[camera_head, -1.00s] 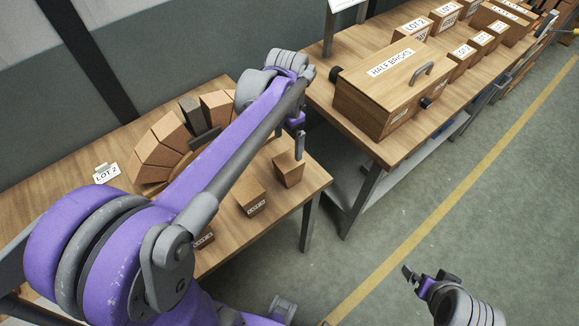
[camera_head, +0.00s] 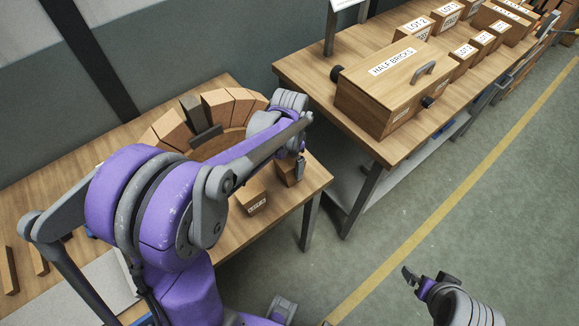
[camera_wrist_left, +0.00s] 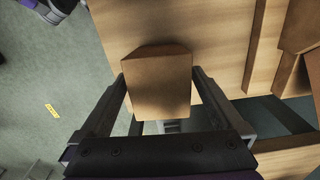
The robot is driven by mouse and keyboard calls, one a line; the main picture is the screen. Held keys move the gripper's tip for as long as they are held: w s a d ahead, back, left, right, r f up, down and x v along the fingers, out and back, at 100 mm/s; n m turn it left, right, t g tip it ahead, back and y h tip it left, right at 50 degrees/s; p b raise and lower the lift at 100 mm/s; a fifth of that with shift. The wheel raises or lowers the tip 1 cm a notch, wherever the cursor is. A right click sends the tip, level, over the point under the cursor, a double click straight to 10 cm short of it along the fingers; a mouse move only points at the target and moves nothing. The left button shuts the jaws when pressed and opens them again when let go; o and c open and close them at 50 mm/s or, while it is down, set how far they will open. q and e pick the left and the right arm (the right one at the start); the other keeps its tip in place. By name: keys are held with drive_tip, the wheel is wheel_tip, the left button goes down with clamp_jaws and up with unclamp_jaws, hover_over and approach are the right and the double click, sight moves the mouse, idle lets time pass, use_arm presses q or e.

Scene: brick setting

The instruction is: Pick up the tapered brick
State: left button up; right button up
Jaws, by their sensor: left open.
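The tapered brick (camera_wrist_left: 158,85) is an orange-brown block near the right end of the wooden table. In the left wrist view it sits between the two fingers of my left gripper (camera_wrist_left: 160,74), with a finger along each side. In the head view the brick (camera_head: 285,173) is partly hidden by my left gripper (camera_head: 299,167), which points down at it. The left gripper is open; I cannot tell whether either finger touches the brick. My right gripper (camera_head: 427,283) is at the lower right, over the floor and away from the tables; its jaw opening is unclear.
A labelled brick (camera_head: 252,196) stands just left of the tapered one. An arch of bricks (camera_head: 219,106) stands behind, partly covered by my arm. A second table (camera_head: 318,72) at the right holds a half-bricks box (camera_head: 390,98) and several labelled blocks. The floor between is open.

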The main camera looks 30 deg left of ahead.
use_arm(q)
drive_tip(key=shift+c, duration=0.2)
drive_tip(key=shift+r, duration=0.1)
drive_tip(key=c, duration=1.5)
